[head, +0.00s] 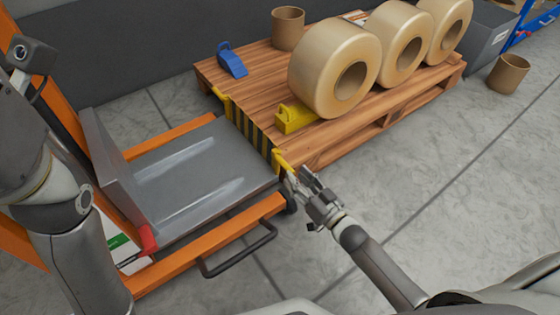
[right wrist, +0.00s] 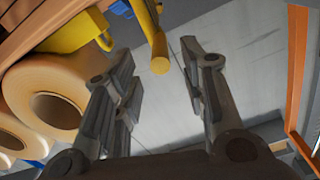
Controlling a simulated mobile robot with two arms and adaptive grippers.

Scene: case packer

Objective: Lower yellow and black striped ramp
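The yellow and black striped ramp (head: 250,134) stands as a narrow band between the grey platform and the wooden pallet in the head view. A yellow handle (head: 281,160) sticks out at its near right end. The handle's round end also shows in the right wrist view (right wrist: 160,64). My right gripper (head: 297,177) is beside this handle, its fingers apart. In the right wrist view my right gripper (right wrist: 157,58) is open, and the handle's end appears between the fingertips; I cannot tell whether they touch. My left arm shows at the left, but its gripper is not in view.
The grey platform (head: 205,170) has an orange frame and a black bar handle (head: 240,252) at its front. The wooden pallet (head: 262,75) carries large tan rolls (head: 335,75), a blue wedge (head: 231,60) and a yellow block (head: 294,118).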

